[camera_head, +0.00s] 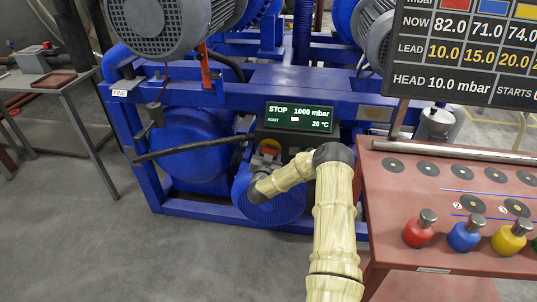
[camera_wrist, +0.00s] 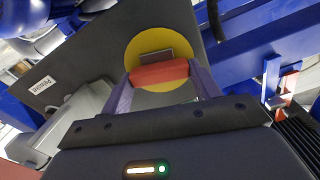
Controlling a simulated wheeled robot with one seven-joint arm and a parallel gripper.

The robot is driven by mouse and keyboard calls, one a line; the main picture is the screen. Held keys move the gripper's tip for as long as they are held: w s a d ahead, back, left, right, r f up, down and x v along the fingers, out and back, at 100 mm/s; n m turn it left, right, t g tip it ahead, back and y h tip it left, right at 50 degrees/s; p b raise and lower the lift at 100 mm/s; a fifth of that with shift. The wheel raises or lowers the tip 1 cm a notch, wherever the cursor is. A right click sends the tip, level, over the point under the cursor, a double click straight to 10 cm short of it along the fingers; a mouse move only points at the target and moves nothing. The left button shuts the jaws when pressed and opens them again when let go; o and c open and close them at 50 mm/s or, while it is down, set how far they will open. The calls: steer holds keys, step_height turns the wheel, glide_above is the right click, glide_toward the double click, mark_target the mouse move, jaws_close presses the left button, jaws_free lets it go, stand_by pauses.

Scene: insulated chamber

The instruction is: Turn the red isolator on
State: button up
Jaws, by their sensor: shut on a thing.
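The red isolator (camera_wrist: 160,73) shows in the wrist view as a red bar handle in front of a round yellow plate (camera_wrist: 183,49) on a dark panel. The bar lies nearly crosswise in that view, tilted slightly. My gripper (camera_wrist: 161,82) has one purple finger at each end of the bar and is shut on it.
The display (camera_head: 299,116) above the isolator reads STOP, 1000 mbar, 20 °C. A blue machine frame (camera_head: 340,93) surrounds it. A red table (camera_head: 445,180) with red, blue and yellow knobbed weights stands right. A grey-topped table (camera_head: 45,85) stands left; the floor between is clear.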

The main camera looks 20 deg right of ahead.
steer(key=m+b, duration=0.1)
steer(key=m, duration=0.3)
steer(key=shift+f, duration=0.15)
steer(key=m+b, duration=0.1)
steer(key=m, duration=0.3)
steer(key=shift+s+d, duration=0.1)
steer(key=m, duration=0.2)
steer(key=m+b, duration=0.1)
steer(key=shift+f+m+b, duration=0.2)
steer(key=shift+m+b, duration=0.1)
steer(key=shift+m, duration=0.1)
steer(key=shift+m+b, duration=0.7)
steer(key=shift+m, duration=1.1)
steer(key=o, duration=1)
steer(key=shift+r, duration=0.1)
steer(key=shift+s, duration=0.1)
steer(key=p+v, duration=0.1)
steer(key=v, duration=1.6)
steer(key=shift+s+p, duration=0.1)
steer(key=shift+p, duration=0.2)
